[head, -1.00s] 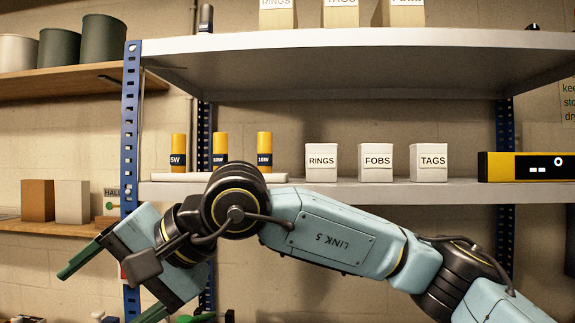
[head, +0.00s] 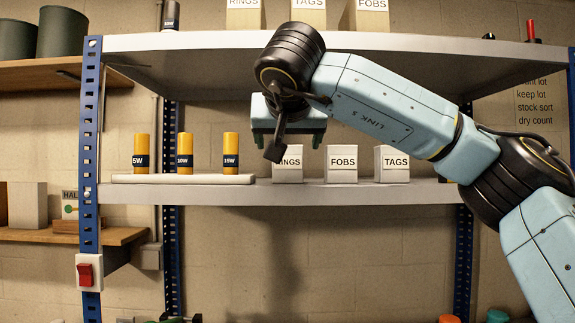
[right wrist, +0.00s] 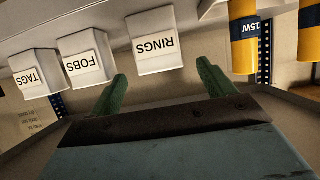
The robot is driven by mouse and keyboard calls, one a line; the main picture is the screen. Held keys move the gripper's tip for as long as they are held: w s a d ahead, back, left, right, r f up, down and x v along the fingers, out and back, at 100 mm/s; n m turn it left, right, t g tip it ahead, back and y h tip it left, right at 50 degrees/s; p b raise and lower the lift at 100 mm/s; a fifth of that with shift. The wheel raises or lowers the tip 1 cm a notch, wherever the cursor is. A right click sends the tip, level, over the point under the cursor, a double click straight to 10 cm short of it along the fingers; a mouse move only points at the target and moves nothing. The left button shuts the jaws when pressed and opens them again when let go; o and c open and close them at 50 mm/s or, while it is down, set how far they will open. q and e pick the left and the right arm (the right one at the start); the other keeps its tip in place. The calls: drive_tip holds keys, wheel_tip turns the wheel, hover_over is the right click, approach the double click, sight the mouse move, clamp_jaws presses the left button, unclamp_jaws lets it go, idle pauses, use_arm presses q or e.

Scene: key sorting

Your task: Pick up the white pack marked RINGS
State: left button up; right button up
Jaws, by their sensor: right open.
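The white pack marked RINGS (head: 289,172) stands upright on the middle shelf, left of the white FOBS (head: 342,166) and TAGS (head: 392,166) packs. My right gripper (head: 288,140) is open and empty, in front of it, its fingers level with the pack's top; the wrist camera hides part of the label. In the right wrist view the RINGS pack (right wrist: 154,45) appears upside down, just beyond and between the green fingertips of the gripper (right wrist: 161,74). The fingers look apart from the pack. My left gripper is not in view.
Left of the pack, a white tray (head: 190,180) holds yellow cylinders (head: 231,152). The upper shelf (head: 190,42) overhangs and carries tan boxes with RINGS, TAGS and FOBS labels. A blue upright (head: 91,180) with a red switch (head: 86,272) stands at left.

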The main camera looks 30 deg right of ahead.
sight(288, 153)
drive_tip(key=shift+p+x, duration=0.3)
drive_tip(key=shift+x, duration=3.25)
drive_tip(key=shift+r, duration=0.1)
drive_tip(key=c, duration=1.1)
drive_tip(key=shift+c, duration=0.2)
drive_tip(key=shift+r, duration=0.15)
